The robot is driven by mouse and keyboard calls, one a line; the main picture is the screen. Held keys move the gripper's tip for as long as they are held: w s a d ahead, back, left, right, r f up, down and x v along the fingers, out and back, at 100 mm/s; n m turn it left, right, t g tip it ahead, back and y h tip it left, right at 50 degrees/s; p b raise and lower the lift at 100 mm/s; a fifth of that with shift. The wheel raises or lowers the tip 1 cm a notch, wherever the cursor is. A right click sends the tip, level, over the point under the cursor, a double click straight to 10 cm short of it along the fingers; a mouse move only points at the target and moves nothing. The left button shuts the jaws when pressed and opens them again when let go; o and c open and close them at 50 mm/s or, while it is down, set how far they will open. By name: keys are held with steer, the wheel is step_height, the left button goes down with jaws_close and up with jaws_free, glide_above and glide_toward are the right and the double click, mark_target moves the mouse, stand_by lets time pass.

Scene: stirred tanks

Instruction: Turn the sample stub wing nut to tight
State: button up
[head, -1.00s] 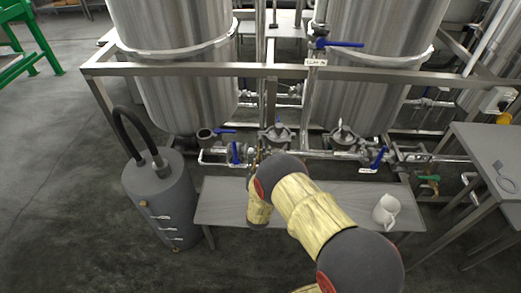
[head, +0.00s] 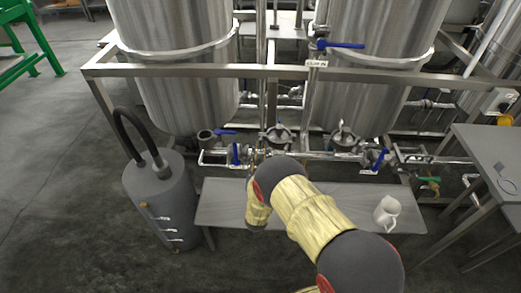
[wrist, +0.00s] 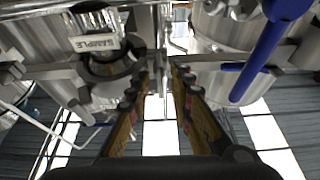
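In the wrist view, a tag reading SAMPLE (wrist: 95,43) hangs at the upper left, in front of a round metal clamp fitting (wrist: 112,68). I cannot make out the wing nut for certain; it may be partly hidden by the left finger. My gripper (wrist: 160,72) points at the pipework, with its two fingers apart and a narrow gap between the tips. The left finger is close beside the clamp fitting; I cannot tell whether they touch. In the head view, my arm hides most of the gripper and the sample stub.
A blue valve handle (wrist: 262,52) is close to the right finger. In the head view, two steel tanks (head: 172,85) stand behind a frame rail (head: 190,70). A low grey bench (head: 330,200) holds a white jug (head: 386,212). A grey cylinder (head: 160,200) stands at left.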

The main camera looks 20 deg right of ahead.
steer(key=v, duration=1.2)
stand_by(0.5)
